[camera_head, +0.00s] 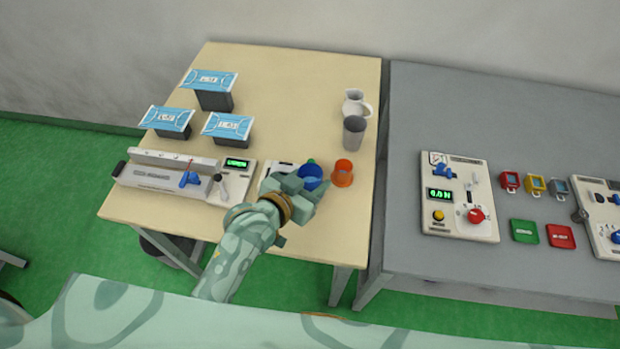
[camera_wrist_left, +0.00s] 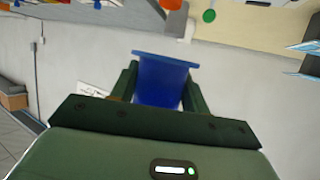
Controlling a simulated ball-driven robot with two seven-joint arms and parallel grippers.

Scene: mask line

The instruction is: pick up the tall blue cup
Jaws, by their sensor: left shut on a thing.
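The blue cup (camera_head: 311,176) is at the front right of the wooden table in the head view. My left gripper (camera_head: 297,190) is shut on it and hides part of it. In the left wrist view the blue cup (camera_wrist_left: 163,82) sits between the two fingers of my left gripper (camera_wrist_left: 158,92), its wide rim facing away from the palm. I cannot tell whether the cup touches the table. My right gripper is not in view.
An orange cup (camera_head: 343,173) stands just right of the blue cup. A grey cup (camera_head: 354,133) and a white pitcher (camera_head: 356,104) stand behind. A sealing machine (camera_head: 168,173) lies left, near mask stacks (camera_head: 228,128). A grey table (camera_head: 400,200) adjoins right.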

